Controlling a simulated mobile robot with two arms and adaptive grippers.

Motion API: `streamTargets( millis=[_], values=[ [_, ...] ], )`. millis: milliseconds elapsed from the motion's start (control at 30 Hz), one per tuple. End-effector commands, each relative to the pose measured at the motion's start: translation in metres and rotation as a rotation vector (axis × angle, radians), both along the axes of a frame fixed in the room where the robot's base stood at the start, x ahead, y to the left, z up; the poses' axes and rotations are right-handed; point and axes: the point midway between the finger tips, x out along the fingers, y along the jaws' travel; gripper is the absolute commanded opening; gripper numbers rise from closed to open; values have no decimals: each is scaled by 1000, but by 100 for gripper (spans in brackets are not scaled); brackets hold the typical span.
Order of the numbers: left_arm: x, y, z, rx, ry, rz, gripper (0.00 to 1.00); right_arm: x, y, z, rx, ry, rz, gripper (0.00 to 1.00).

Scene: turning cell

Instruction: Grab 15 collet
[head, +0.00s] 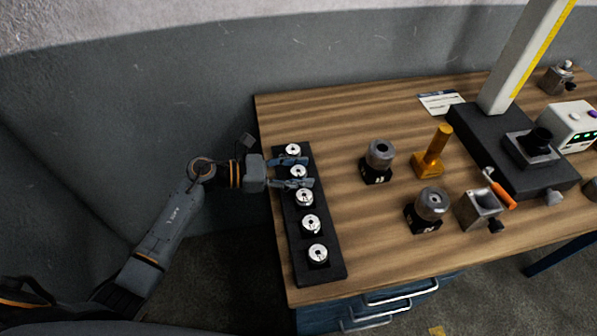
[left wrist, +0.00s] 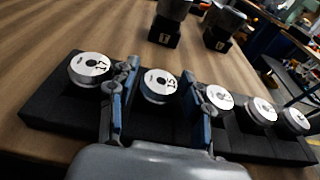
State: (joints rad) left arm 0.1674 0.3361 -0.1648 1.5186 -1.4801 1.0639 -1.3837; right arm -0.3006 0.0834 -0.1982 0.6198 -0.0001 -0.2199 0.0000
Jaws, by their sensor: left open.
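The 15 collet (left wrist: 158,86) is a silver, ring-shaped piece marked "15", seated in the black rack (left wrist: 60,125). In the head view the same collet (head: 298,171) is second from the far end of the rack (head: 327,270). My left gripper (left wrist: 161,75) is open, with one finger on each side of the 15 collet. I cannot tell whether the fingers touch it. In the head view the left gripper (head: 306,172) reaches in over the rack from the left. My right gripper is not in view.
The 17 collet (left wrist: 90,68) sits close beside one finger, and another collet (left wrist: 218,97) beside the other. Two dark holders (head: 378,160) (head: 427,208), an amber stand (head: 432,156) and a machine column (head: 520,60) stand to the right. Bare wood (head: 345,205) lies between.

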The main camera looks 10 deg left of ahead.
Motion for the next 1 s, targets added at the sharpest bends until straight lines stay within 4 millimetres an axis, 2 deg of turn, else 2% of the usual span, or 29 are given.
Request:
streamTargets(
  millis=[100,333,767,900,1000],
  values=[
    [0,0,0,0,0,0,47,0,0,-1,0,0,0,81],
    [0,1,0,0,0,0,0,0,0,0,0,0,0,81],
    [0,1,8,2,-4,-1,0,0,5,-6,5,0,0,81],
    [0,1,27,4,-10,-1,0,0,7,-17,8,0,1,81],
    [-10,-11,47,2,-8,-5,0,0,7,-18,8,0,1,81]
  ],
)
